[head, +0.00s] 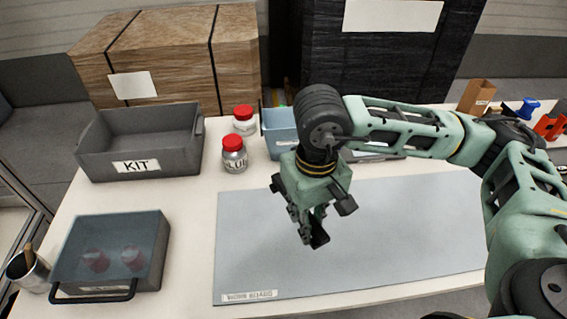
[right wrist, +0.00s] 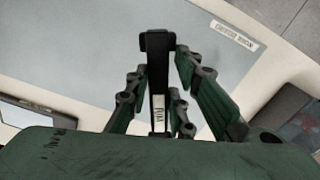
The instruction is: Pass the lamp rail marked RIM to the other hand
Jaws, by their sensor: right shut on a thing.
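A black lamp rail is held in my right gripper (head: 308,218), over the grey mat. In the head view only a dark end of the rail (head: 319,233) shows below the fingers. In the right wrist view the rail (right wrist: 158,70) stands lengthwise between the green fingers of my right gripper (right wrist: 162,92), with a wider black end at the far side. A small white label (right wrist: 158,108) is on it, but its print is too small to read surely. My left gripper is not in view.
The grey mat (head: 420,230) is otherwise bare. A grey KIT bin (head: 140,166), red-capped jars (head: 234,160) and a blue bin (head: 279,130) stand behind and left. A lidded box with a handle (head: 110,255) and a metal cup (head: 27,272) are at the front left.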

